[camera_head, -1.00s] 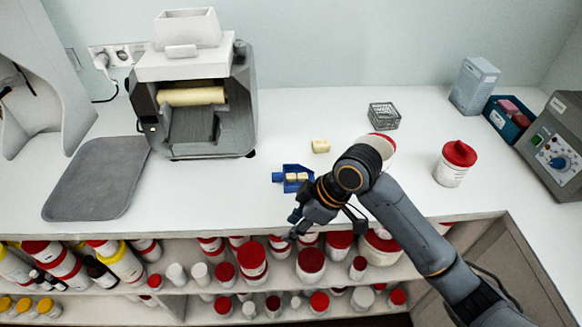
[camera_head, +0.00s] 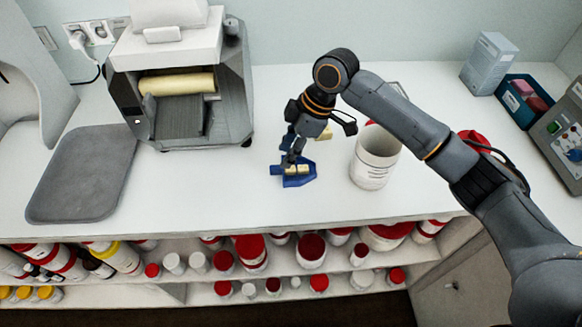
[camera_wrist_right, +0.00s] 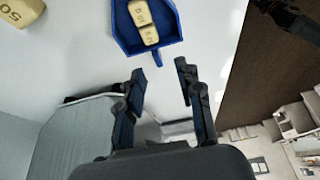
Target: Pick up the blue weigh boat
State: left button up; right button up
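My left gripper is in neither view.
A white tub (camera_head: 374,165) stands right of the boat, close to my right arm. Another yellow block (camera_head: 325,134) lies behind the gripper. The grey machine (camera_head: 185,100) and grey mat (camera_head: 82,175) are left. The counter between mat and boat is clear.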

aim_at(276, 166)
jog(key=shift+a+f, duration=0.2)
jog(key=shift+f, duration=0.25)
jog(key=shift+a+f, duration=0.1)
jog(key=shift+f, duration=0.1)
jog(key=p+x, duration=0.1)
jog(key=x, duration=0.3)
jog(key=shift+w+a+p, duration=0.15)
jog(key=shift+w+p, duration=0.05)
jog(key=shift+p, duration=0.2)
jog(key=shift+a+f, duration=0.15)
jog(key=shift+f, duration=0.2)
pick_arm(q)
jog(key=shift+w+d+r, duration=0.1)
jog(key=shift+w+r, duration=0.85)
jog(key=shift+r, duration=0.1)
pick_arm(e)
jog(key=shift+f, duration=0.1)
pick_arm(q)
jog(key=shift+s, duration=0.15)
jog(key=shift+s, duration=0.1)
pick_arm(e)
grip_shut()
